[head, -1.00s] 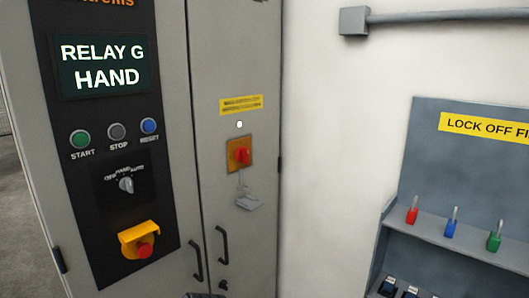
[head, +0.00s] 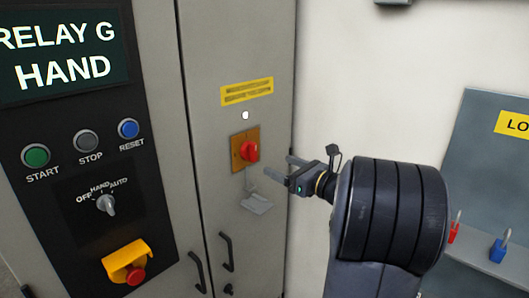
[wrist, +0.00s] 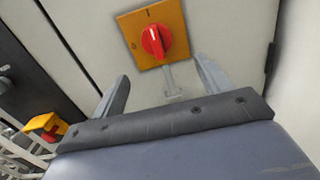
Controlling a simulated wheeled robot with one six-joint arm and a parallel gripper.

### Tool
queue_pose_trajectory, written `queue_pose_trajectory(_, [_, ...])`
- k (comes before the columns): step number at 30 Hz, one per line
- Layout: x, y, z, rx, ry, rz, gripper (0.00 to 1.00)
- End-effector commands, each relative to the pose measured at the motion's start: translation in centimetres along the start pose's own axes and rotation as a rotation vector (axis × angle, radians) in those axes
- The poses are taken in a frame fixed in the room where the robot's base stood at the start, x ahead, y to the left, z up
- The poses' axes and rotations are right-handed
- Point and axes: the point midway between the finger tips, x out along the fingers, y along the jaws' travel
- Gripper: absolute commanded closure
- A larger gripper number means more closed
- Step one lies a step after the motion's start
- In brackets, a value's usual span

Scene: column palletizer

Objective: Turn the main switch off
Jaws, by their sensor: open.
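The main switch is a red rotary knob (head: 249,151) on an orange-yellow plate (head: 238,141) on the grey cabinet's right door. In the wrist view the red knob (wrist: 157,41) stands near upright, its white line pointing towards the plate's top mark. A grey hasp-like tab (head: 257,204) hangs below the switch. My gripper (head: 291,170) is open and empty, just right of the switch and slightly below it in the head view. In the wrist view my gripper (wrist: 158,85) has its fingers spread either side below the knob, apart from it.
Left on the cabinet are a screen (head: 62,58), start, stop and reset buttons, a selector (head: 106,204) and a red emergency stop (head: 135,275) under a yellow shroud. Door handles (head: 226,250) sit below the switch. A lock-off board (head: 495,165) with padlocks stands at right.

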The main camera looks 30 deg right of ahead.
Motion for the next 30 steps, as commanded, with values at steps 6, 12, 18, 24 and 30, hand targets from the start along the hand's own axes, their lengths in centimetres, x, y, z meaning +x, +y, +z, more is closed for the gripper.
queue_pose_trajectory(6, [3.9,0.3,0.2,0.0,0.003,0.008,0.27])
queue_pose_trajectory(12, [7.6,0.3,0.1,-0.002,0.003,0.007,0.27])
queue_pose_trajectory(18, [9.7,0.3,0.0,-0.003,0.004,0.005,0.27])
queue_pose_trajectory(24, [10.2,0.2,-0.1,-0.004,0.004,0.003,0.27])
queue_pose_trajectory(30, [10.2,0.2,-0.1,-0.004,0.004,0.003,0.3])
